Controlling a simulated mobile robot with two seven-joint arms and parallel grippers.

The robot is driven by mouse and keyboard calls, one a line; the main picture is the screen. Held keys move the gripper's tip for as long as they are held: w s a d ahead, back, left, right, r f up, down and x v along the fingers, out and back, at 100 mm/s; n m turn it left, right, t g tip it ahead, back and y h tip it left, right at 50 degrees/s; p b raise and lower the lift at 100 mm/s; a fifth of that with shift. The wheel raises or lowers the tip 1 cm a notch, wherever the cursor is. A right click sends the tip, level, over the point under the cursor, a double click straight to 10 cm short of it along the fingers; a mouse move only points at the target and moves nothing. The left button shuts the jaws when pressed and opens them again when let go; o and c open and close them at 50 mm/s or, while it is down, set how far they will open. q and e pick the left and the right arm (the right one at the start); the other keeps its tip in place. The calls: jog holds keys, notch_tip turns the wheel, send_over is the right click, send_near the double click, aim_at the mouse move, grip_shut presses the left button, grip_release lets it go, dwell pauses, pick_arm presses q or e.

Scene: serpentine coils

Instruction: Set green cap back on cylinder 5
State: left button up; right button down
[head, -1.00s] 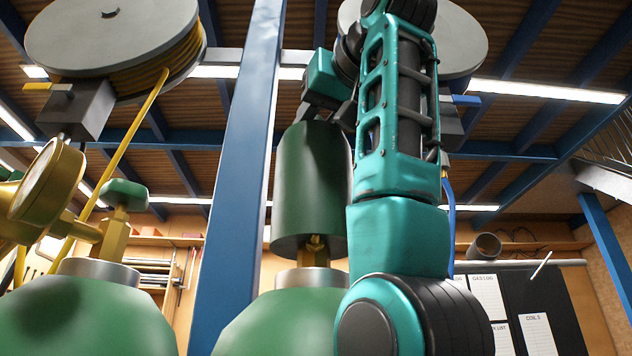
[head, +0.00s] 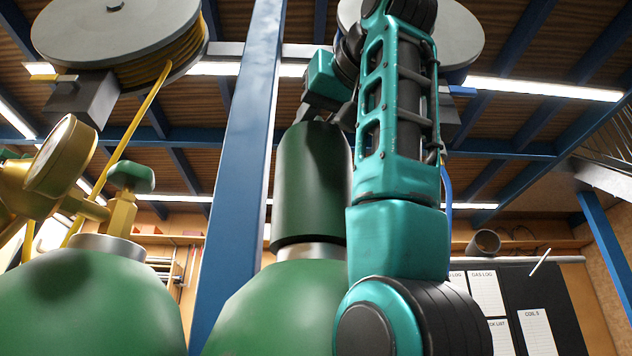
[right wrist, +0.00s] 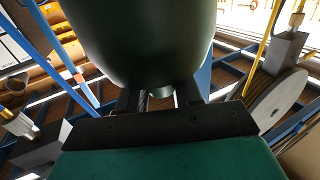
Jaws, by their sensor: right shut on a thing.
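The green cap (head: 311,190) is upright over the neck of the middle green cylinder (head: 290,310). Its lower rim is at the grey neck collar (head: 310,252), and no valve shows between them. I cannot tell whether the rim is seated all round. My right gripper (head: 322,112) is shut on the top of the cap, its fingers partly hidden by my arm. In the right wrist view the cap (right wrist: 145,40) fills the upper middle, against the dark fingers (right wrist: 160,97). My left gripper is not in view. No cylinder number is readable.
A second green cylinder (head: 90,300) stands at left with a brass gauge (head: 60,157) and a green-knobbed valve (head: 130,178). A blue post (head: 235,170) rises between the cylinders. Hose reels (head: 115,30) hang above. A dark board with papers (head: 535,300) is behind at right.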

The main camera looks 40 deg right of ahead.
jog(key=shift+f, duration=0.15)
jog(key=c, duration=0.7)
grip_release()
jog(key=s, duration=0.3)
jog(key=s+a, duration=0.1)
jog(key=s, duration=0.1)
jog(key=shift+s, duration=0.35)
jog(key=shift+s+a+b, duration=0.2)
jog(key=shift+s+b, duration=0.4)
jog(key=shift+s, duration=0.55)
jog(key=shift+s+a+b, duration=0.15)
jog(key=shift+s+b, duration=0.45)
jog(key=shift+s, duration=0.6)
jog(key=shift+s+a+b, duration=0.2)
jog(key=shift+s+b, duration=0.4)
jog(key=shift+s, duration=0.55)
